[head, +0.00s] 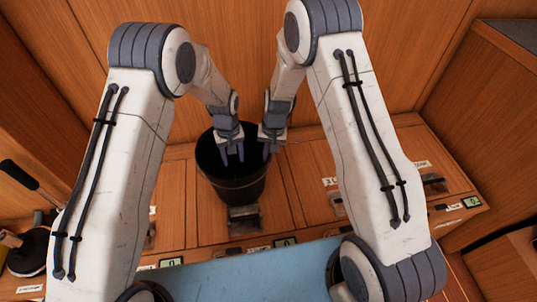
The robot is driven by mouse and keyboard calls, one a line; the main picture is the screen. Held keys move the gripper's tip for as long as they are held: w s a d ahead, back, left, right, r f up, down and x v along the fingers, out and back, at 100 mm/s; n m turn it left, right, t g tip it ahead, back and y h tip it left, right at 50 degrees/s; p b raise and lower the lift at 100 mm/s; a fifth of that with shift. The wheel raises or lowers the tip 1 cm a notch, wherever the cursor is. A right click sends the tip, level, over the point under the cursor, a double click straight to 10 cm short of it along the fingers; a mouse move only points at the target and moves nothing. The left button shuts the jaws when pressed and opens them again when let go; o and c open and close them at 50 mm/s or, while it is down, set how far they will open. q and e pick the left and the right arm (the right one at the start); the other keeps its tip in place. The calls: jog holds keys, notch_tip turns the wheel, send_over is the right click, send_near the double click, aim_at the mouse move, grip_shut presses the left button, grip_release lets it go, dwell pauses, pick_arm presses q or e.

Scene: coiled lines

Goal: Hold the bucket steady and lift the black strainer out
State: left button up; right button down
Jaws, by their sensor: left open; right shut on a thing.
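A black bucket (238,188) stands upright on the wooden counter, in the middle of the head view. My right gripper (267,152) is at the bucket's right rim, one finger inside and one outside, and appears shut on the rim. My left gripper (232,157) is open, fingers pointing down over the bucket's mouth. The black strainer cannot be made out in the dark inside of the bucket, and my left gripper hides part of it.
Wooden panels (390,60) rise behind the bucket. A metal fitting (243,218) sits just in front of it. Small green displays (471,202) and labels line the counter's front edge. A black-handled tool (20,176) lies at the far left.

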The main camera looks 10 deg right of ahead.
dwell(0.8)
pick_arm(q)
jog(key=o, duration=0.8)
jog(key=shift+m, duration=0.3)
jog(key=shift+w+f+m, duration=0.1)
jog(key=shift+w+m, duration=0.1)
jog(key=shift+m, duration=0.7)
jog(key=shift+f+m, duration=0.25)
jog(key=shift+m, duration=0.05)
notch_tip(320, 180, down, 12)
jog(key=shift+r, duration=0.25)
